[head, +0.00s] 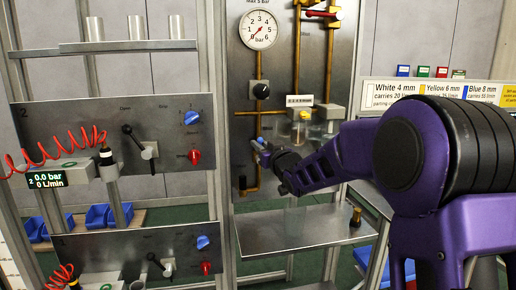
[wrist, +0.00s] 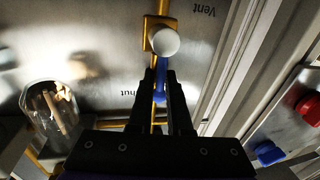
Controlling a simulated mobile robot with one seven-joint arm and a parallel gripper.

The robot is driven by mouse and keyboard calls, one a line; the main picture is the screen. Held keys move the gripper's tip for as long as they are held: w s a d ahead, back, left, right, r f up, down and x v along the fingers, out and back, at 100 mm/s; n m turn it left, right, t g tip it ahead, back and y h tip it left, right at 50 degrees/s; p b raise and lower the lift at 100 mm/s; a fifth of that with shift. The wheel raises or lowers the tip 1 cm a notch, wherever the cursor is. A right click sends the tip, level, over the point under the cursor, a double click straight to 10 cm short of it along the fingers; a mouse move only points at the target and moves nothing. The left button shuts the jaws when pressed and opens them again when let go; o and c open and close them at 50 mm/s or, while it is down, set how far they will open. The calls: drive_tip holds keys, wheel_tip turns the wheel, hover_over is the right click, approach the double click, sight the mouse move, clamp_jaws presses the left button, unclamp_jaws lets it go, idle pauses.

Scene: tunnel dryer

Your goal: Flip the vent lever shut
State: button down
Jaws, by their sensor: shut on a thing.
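The vent lever (wrist: 162,70) is blue and runs down from a pale round pivot cap (wrist: 164,41) on a brass pipe in the wrist view. My gripper (wrist: 161,85) is shut on the lever, with one finger on each side. In the wrist view, the lever lies roughly along the line of the pipe. "Vent" is printed upside down at upper right, and a partly covered "Shut" at left. In the head view, my gripper (head: 268,154) is at the lower part of the middle panel, and the lever (head: 258,145) shows small and blue, partly hidden.
A glass jar (wrist: 52,108) stands close to my gripper, left in the wrist view. A pressure gauge (head: 258,30) and black knob (head: 261,91) are above. A metal shelf (head: 290,232) lies below. Red and blue knobs (wrist: 309,107) are at the right in the wrist view.

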drive_tip(key=shift+d+r, duration=0.1)
drive_tip(key=shift+r, duration=0.25)
drive_tip(key=c, duration=0.9)
unclamp_jaws()
drive_tip(key=shift+c, duration=0.2)
drive_tip(key=shift+f, duration=0.2)
drive_tip(key=v, duration=1.7)
drive_tip(key=shift+d+f, duration=0.15)
drive_tip(key=shift+f, duration=0.1)
